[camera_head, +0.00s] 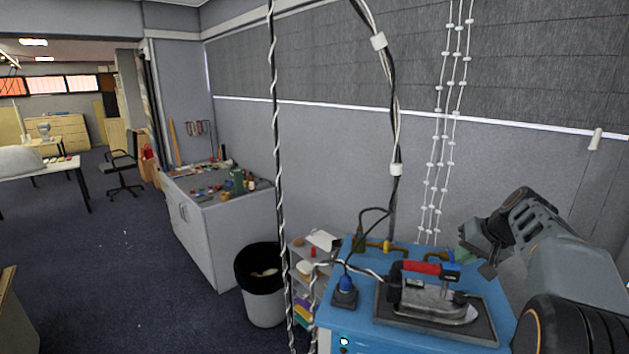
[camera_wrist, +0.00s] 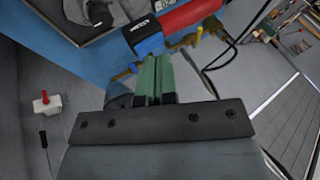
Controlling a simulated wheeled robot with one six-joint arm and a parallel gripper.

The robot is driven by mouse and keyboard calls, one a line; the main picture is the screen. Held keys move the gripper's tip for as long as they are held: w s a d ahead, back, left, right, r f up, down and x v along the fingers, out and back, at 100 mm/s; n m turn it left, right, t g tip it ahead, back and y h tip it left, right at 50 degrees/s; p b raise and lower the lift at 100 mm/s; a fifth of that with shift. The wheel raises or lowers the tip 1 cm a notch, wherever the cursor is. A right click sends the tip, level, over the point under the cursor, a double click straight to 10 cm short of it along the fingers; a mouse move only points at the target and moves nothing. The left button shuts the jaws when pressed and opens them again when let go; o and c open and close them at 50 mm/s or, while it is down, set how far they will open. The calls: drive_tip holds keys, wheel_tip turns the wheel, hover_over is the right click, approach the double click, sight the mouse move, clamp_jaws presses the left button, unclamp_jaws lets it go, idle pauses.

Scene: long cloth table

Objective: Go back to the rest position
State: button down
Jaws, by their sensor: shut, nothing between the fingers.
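My gripper (camera_head: 484,254) is above the right back part of a blue cabinet top (camera_head: 352,322) in the head view, with my arm reaching in from the right. In the wrist view my gripper (camera_wrist: 154,80) shows two green fingers, together, with nothing between them. An iron (camera_head: 432,297) with a red handle sits on a dark tray (camera_head: 480,330) on the cabinet top. The iron's red handle (camera_wrist: 190,13) also shows in the wrist view, beyond the fingertips. My gripper appears apart from the iron.
A blue plug on a dark block (camera_head: 344,291) and brass pipe fittings (camera_head: 386,246) stand on the cabinet top. Cables hang in front of the wall. A bin (camera_head: 263,300) and a grey workbench (camera_head: 225,225) stand to the left. The carpet at left is open.

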drive_tip(key=s+a+f+n+g+h+b, duration=0.1)
drive_tip(key=s+a+f+n+h+b, duration=0.2)
drive_tip(key=s+a+f+b, duration=0.6)
drive_tip(key=shift+s+a+f+n+b, duration=0.3)
drive_tip(key=shift+s+a+f+n, duration=0.2)
drive_tip(key=shift+s+a+f, duration=4.75)
drive_tip(key=shift+s+d+f, duration=0.15)
drive_tip(key=shift+s+d, duration=0.45)
drive_tip(key=shift+s, duration=0.15)
